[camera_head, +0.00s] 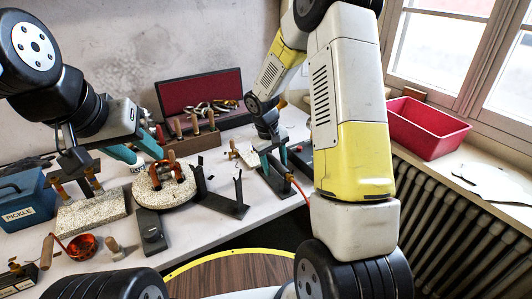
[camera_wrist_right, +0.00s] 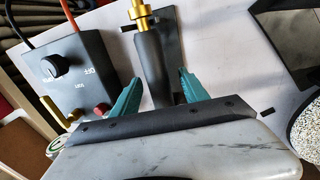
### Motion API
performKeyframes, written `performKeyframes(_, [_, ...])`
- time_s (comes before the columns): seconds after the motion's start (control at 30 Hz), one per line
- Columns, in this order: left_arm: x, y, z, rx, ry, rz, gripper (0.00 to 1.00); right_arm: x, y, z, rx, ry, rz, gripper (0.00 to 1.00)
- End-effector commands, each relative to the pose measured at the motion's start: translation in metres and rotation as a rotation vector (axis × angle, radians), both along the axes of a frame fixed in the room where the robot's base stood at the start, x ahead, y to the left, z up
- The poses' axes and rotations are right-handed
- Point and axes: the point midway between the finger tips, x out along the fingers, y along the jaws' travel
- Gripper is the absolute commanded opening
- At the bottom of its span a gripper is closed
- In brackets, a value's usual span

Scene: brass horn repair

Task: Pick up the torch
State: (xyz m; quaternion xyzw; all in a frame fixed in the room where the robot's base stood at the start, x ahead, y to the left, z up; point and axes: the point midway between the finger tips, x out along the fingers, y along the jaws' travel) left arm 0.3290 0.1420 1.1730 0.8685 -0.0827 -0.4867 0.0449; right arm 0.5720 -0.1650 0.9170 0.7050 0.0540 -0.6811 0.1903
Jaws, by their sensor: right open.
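The torch (camera_wrist_right: 150,58), with a dark handle and brass fittings, lies in line with my right gripper in the right wrist view. My right gripper (camera_wrist_right: 156,78) is open, one teal fingertip on each side of the handle's lower end, with gaps visible. In the head view my right gripper (camera_head: 273,157) is low over a dark stand (camera_head: 276,180) at the table's right part; the torch is largely hidden there. My left gripper (camera_head: 137,154) is open, with its teal fingers apart above the work area at the left, holding nothing that I can see.
A dark control box (camera_wrist_right: 68,68) with a knob and hoses stands beside the torch. A round pale block (camera_head: 165,192) with copper pieces, a black forked stand (camera_head: 222,205), a wooden tool rack (camera_head: 190,142) and a blue PICKLE box (camera_head: 22,203) crowd the table. A red bin (camera_head: 427,127) sits on the sill.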

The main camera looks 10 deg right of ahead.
Motion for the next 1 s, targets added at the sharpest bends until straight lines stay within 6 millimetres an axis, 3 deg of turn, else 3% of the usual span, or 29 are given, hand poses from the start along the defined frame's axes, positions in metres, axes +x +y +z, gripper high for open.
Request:
performKeyframes(0.17, [0.0, 0.0, 0.0, 0.0, 0.0, 0.0, 0.38, 0.0, 0.0, 0.0, 0.0, 0.0, 0.0, 0.52])
performKeyframes(0.43, [0.0, 0.0, 0.0, 0.0, 0.0, 0.0, 0.38, 0.0, 0.0, 0.0, 0.0, 0.0, -0.001, 0.01])
performKeyframes(0.77, [0.0, 0.0, 0.0, 0.0, 0.0, 0.0, 0.38, 0.0, 0.0, 0.003, 0.0, -0.002, -0.001, 0.0])
performKeyframes(1.0, [0.0, 0.0, 0.0, 0.0, 0.0, 0.0, 0.38, 0.001, -0.001, 0.041, -0.001, -0.006, -0.002, 0.0])
